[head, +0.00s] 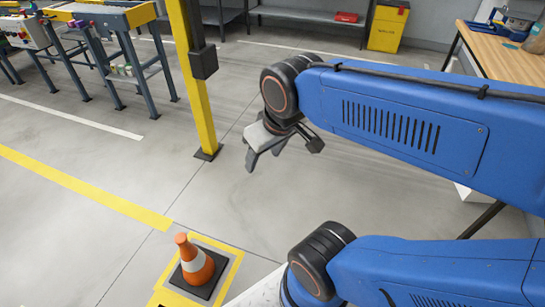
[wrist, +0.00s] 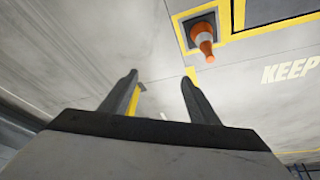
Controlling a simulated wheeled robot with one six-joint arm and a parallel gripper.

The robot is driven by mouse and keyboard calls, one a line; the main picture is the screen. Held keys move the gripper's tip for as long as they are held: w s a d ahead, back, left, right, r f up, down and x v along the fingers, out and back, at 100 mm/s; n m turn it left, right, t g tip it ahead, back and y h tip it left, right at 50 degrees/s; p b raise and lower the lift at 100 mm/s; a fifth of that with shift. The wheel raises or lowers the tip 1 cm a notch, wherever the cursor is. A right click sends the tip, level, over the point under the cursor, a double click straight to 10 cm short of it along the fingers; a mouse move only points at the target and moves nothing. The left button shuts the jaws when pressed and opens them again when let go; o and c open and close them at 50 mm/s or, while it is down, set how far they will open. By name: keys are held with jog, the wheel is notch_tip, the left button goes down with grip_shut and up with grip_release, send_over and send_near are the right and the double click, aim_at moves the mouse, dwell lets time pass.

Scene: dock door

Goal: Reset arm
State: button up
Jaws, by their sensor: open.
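My gripper (head: 265,158) hangs at the end of my blue arm, in the middle of the head view, above the grey floor. Its two dark fingers are apart with nothing between them. In the wrist view my gripper (wrist: 157,88) shows both fingers spread, with floor behind them. The arm is bent, with one blue link across the upper right of the head view and another at the lower right.
An orange cone (head: 194,260) stands on a yellow-marked floor square. A yellow post (head: 197,90) rises left of my gripper. A conveyor (head: 105,15) is at upper left, a wooden workbench (head: 500,55) at upper right, a yellow cabinet (head: 387,27) at the back. Floor between is clear.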

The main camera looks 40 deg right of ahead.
jog(key=shift+s+d+r+m, duration=0.1)
jog(key=shift+s+d+m, duration=0.15)
jog(key=shift+s, duration=0.3)
jog(key=shift+s+d+r+m, duration=0.15)
jog(key=shift+s+m, duration=0.1)
jog(key=shift+s, duration=0.3)
